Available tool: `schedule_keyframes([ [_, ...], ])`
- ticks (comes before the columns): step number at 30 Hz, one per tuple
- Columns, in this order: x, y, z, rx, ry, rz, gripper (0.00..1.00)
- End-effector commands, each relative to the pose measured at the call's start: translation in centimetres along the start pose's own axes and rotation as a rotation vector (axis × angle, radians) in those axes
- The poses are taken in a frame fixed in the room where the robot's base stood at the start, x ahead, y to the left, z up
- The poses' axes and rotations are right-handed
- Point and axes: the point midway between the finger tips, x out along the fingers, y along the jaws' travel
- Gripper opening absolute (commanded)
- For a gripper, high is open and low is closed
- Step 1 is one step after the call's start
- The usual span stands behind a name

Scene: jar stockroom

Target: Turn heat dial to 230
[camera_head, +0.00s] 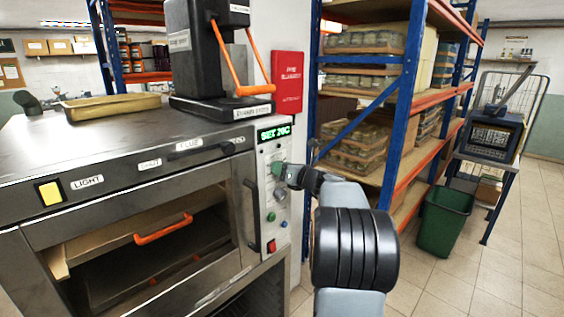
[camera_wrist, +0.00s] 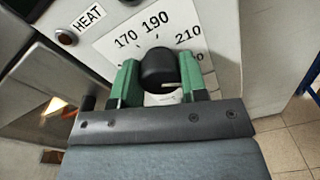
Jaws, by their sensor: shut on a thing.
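The black heat dial (camera_wrist: 158,66) sits on a white plate marked 170, 190 and 210, with a further number partly hidden, in the wrist view. A pale pointer mark shows on its lower right side. My gripper (camera_wrist: 160,80) has its green fingers on both sides of the dial, shut on it. A HEAT label (camera_wrist: 89,19) is at upper left. In the head view my gripper (camera_head: 283,172) reaches the oven's control panel (camera_head: 270,215) and hides the dial.
The oven (camera_head: 120,185) has an open-looking front with an orange handle (camera_head: 163,229). Below the dial are small buttons and a red switch (camera_head: 272,246). Blue-orange shelving (camera_head: 395,140) stands close right of my arm. A green bin (camera_head: 445,220) is on the tiled floor.

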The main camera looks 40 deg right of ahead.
Motion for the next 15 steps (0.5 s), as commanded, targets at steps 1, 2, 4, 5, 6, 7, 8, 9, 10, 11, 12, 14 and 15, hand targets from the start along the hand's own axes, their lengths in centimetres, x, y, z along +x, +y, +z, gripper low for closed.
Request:
schedule_keyframes([
  [1, -0.02, 0.09, 0.35, 0.024, 0.001, 0.000, 0.16],
  [2, -0.02, 0.09, 0.33, 0.039, 0.002, 0.000, 0.16],
  [4, -0.02, 0.07, 0.29, 0.069, 0.002, 0.001, 0.16],
  [5, -0.02, 0.07, 0.28, 0.081, 0.002, 0.002, 0.16],
  [6, -0.02, 0.06, 0.26, 0.094, 0.002, 0.003, 0.16],
  [7, -0.01, 0.05, 0.24, 0.102, 0.002, 0.003, 0.16],
  [8, -0.01, 0.04, 0.22, 0.110, 0.003, 0.003, 0.16],
  [9, -0.01, 0.04, 0.20, 0.119, 0.003, 0.004, 0.16],
  [10, -0.01, 0.03, 0.18, 0.125, 0.003, 0.004, 0.16],
  [11, -0.01, 0.02, 0.17, 0.130, 0.003, 0.004, 0.16],
  [12, -0.01, 0.01, 0.15, 0.136, 0.003, 0.005, 0.16],
  [14, 0.00, 0.01, 0.12, 0.142, 0.003, 0.005, 0.16],
  [15, 0.00, 0.00, 0.10, 0.144, 0.004, 0.005, 0.16],
])
